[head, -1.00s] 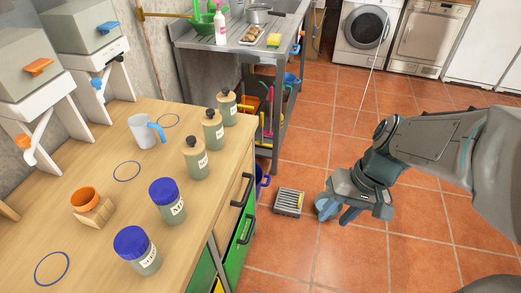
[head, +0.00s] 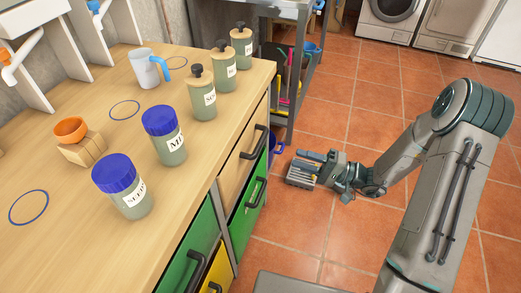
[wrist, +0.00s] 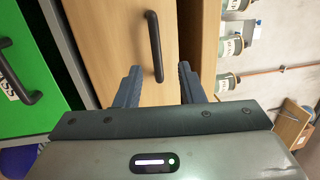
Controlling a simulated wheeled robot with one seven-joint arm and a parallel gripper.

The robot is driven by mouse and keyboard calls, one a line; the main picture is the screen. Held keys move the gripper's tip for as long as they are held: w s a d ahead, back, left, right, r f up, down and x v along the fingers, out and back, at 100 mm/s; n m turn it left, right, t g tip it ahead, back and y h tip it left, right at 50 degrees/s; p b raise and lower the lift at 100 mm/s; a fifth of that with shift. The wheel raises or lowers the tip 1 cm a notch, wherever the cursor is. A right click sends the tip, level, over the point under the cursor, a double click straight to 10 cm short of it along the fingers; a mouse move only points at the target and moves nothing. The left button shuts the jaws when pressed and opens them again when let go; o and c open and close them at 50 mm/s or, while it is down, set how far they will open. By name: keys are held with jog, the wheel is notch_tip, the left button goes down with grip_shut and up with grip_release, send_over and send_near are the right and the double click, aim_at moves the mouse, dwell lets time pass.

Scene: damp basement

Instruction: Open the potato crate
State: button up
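No front in view is legibly marked as the potato crate. A green crate front (head: 244,212) with a black handle sits under a wooden drawer front (head: 243,152) at the workbench's right end. Another green crate (head: 190,246) and a yellow crate (head: 217,272) are nearer. My gripper (head: 308,155) points left toward the cabinet, apart from it. In the wrist view my gripper (wrist: 159,70) is open and empty, facing the wooden drawer; its black handle (wrist: 154,46) shows beyond and between the fingertips. The green crate (wrist: 28,50), with a partly visible label, is left there.
A floor drain (head: 300,175) lies partly below my gripper. A metal shelf unit (head: 295,60) stands behind. Tiled floor at right is clear.

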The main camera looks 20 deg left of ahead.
aim_at(260, 141)
jog(key=shift+m+t+y, duration=0.3)
jog(key=shift+m+t, duration=0.1)
jog(key=shift+t, duration=0.3)
jog(key=x, duration=0.4)
jog(key=f+x, duration=0.1)
jog(key=x, duration=0.4)
jog(key=w+x, duration=0.1)
jog(key=x, duration=0.3)
jog(key=shift+a+f, duration=0.25)
jog(key=shift+a, duration=0.05)
grip_shut()
